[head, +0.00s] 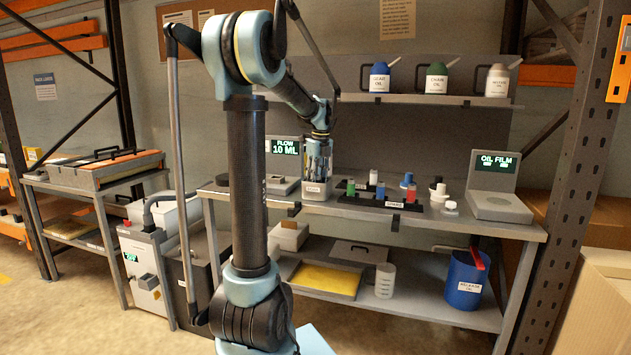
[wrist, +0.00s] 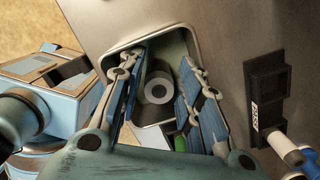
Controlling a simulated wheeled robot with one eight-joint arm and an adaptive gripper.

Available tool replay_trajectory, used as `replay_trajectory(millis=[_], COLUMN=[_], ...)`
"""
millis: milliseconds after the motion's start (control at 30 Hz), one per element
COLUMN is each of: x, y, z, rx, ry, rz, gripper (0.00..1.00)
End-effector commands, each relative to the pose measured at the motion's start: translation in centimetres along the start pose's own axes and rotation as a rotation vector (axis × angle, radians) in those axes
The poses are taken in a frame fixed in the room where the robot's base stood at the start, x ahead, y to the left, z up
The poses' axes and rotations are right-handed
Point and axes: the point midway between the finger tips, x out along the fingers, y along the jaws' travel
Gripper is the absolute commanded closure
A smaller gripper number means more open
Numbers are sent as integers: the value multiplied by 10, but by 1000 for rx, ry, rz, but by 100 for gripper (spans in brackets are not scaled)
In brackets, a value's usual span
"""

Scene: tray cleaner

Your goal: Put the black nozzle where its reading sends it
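My gripper (head: 318,150) points down at a small tub (head: 317,191) with a label on its front, on the workbench. In the wrist view its fingers (wrist: 160,90) are spread apart around the tub's mouth. A pale grey ring-shaped piece (wrist: 157,90) shows between them, seemingly inside the tub and apart from the fingers. I cannot pick out the black nozzle for certain. Small black-and-white pieces (head: 438,196) stand right of the black rack. A display reading "FLOW 10 ML" (head: 285,147) stands left of the tub. An "OIL FILM" device (head: 495,163) stands at the right.
The black rack (head: 365,201) holds several coloured pieces close to the right of the tub. Oil jugs (head: 437,78) stand on the upper shelf. The lower shelf holds a yellow-lined tray (head: 322,280), a clear jug (head: 385,281) and a blue bucket (head: 464,282).

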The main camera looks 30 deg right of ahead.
Motion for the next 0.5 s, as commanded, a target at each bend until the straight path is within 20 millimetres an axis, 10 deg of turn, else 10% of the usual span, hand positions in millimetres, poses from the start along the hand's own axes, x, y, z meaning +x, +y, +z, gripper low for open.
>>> replay_trajectory(millis=[500], x=[-55], y=[1], z=[1], rx=[-2], ry=[0], rz=[0], gripper=[68])
